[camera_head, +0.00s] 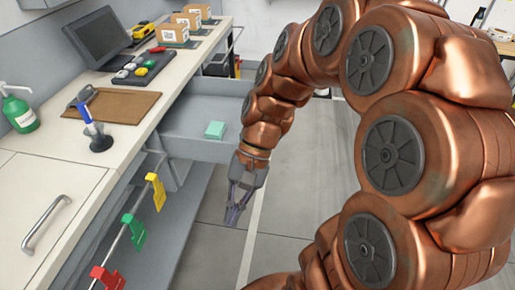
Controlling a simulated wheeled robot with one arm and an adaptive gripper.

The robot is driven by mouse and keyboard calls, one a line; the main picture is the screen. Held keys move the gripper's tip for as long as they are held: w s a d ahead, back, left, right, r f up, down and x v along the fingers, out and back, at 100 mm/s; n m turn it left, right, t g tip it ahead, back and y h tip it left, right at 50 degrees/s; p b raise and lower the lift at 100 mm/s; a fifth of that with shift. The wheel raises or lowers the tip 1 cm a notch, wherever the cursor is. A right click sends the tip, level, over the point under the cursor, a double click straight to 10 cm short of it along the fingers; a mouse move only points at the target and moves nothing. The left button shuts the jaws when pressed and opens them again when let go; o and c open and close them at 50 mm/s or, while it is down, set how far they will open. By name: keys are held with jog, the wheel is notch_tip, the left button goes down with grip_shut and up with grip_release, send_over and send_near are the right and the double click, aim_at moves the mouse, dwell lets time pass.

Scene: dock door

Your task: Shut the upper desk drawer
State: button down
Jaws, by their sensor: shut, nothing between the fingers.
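The upper desk drawer (197,146) is pulled out from the desk, to the left of my arm. It is grey, and a small mint-green block (215,129) lies inside it. My gripper (233,214) hangs pointing down beside the drawer's front right corner, over the floor. It looks shut and empty. My wrist hides part of the drawer's outer front, so I cannot tell whether it touches the drawer.
The desk top (75,148) holds a green pump bottle (19,113), a brown board (122,106), a monitor (97,38) and small boxes. A rail with yellow (156,191), green and red clips runs below the desk edge. Grey floor is clear at lower centre.

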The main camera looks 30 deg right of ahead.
jog(key=w+d+f+m+t+y+b, duration=0.25)
jog(key=w+d+m+y, duration=0.2)
jog(key=w, duration=0.25)
jog(key=w+d+f+m+t+y+b, duration=0.2)
jog(key=w+d+m+t+y+b, duration=0.1)
jog(key=w+d+m, duration=0.3)
jog(key=w+d+f+m+t+b, duration=0.25)
jog(key=d+m+t, duration=0.2)
jog(key=d, duration=0.55)
jog(key=w+d+f+m+t+b, duration=0.1)
jog(key=d+f+m+t, duration=0.35)
jog(key=d, duration=0.65)
jog(key=x, duration=1.4)
jog(key=shift+r, duration=0.2)
jog(key=shift+t, duration=0.25)
